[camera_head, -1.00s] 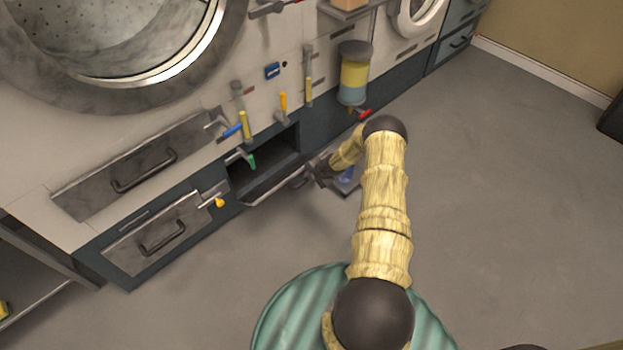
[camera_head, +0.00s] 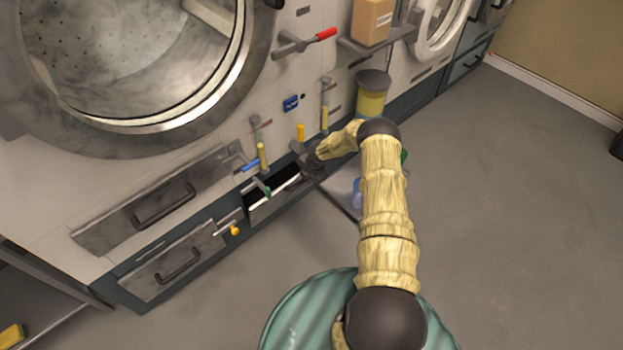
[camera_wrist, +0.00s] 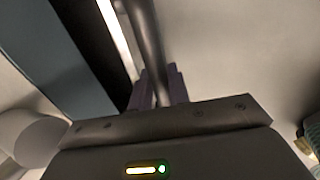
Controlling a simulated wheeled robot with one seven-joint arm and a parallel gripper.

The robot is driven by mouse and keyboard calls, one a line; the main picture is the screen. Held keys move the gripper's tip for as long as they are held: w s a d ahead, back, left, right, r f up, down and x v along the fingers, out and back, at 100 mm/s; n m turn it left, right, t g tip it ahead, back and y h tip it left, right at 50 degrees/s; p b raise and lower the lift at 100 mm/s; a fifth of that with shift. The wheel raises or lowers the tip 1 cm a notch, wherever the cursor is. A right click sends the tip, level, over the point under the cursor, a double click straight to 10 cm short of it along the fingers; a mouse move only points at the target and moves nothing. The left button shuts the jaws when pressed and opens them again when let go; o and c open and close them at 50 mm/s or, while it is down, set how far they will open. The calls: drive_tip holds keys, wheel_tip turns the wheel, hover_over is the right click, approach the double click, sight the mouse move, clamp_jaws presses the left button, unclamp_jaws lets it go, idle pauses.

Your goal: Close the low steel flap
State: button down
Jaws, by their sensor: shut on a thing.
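The low steel flap (camera_head: 285,187) is on the bottom row of the machine front, below the big round drum door. It stands partly raised, with a narrow dark opening (camera_head: 287,173) above its bright edge. My gripper (camera_head: 308,160) is at the right end of the flap, partly hidden by my own wrist. In the wrist view my gripper (camera_wrist: 158,88) has its two fingers on either side of a dark round handle bar (camera_wrist: 146,45), shut on it. The flap's pale face (camera_wrist: 235,50) fills the right of that view.
Levers with yellow, blue and green grips stick out around the opening; a red-grip lever (camera_head: 308,42) is higher up. A closed steel drawer (camera_head: 175,262) is to the left. A yellow-and-blue canister (camera_head: 371,98) stands behind my forearm. The grey floor (camera_head: 500,190) at right is clear.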

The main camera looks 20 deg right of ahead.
drive_tip(key=shift+w+r, duration=0.1)
drive_tip(key=shift+w, duration=0.05)
drive_tip(key=c, duration=1.6)
unclamp_jaws()
drive_tip(key=shift+c, duration=0.2)
drive_tip(key=shift+a, duration=0.2)
drive_tip(key=shift+d+r, duration=0.2)
drive_tip(key=p+v, duration=0.5)
drive_tip(key=v, duration=1.1)
drive_tip(key=shift+r, duration=0.4)
drive_tip(key=shift+a, duration=0.1)
